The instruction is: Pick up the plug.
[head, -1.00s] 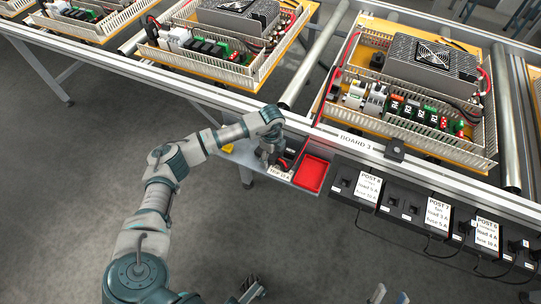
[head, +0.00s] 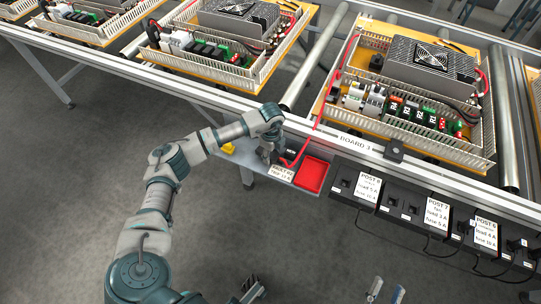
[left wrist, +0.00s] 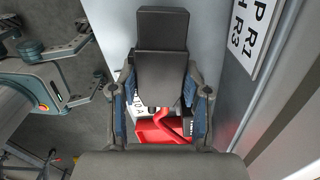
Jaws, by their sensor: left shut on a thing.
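My left gripper (head: 268,152) is at a small grey shelf beside the rail in the head view. In the left wrist view, its two fingers (left wrist: 161,105) close on the sides of a black block, which I take to be the plug (left wrist: 162,50). A red cable (left wrist: 172,132) shows below the plug between the fingers. In the head view the gripper hides most of the plug; the red cable (head: 314,128) runs from there up to the board. My right gripper (head: 386,292) shows only as two separated fingertips at the bottom edge, empty.
A red tray (head: 312,175) sits on the shelf right of my left gripper, with a white label (head: 282,173) beside it. Black posts (head: 436,213) with labels line the rail to the right. The board (head: 410,165) with a fan box lies behind. The floor in front is clear.

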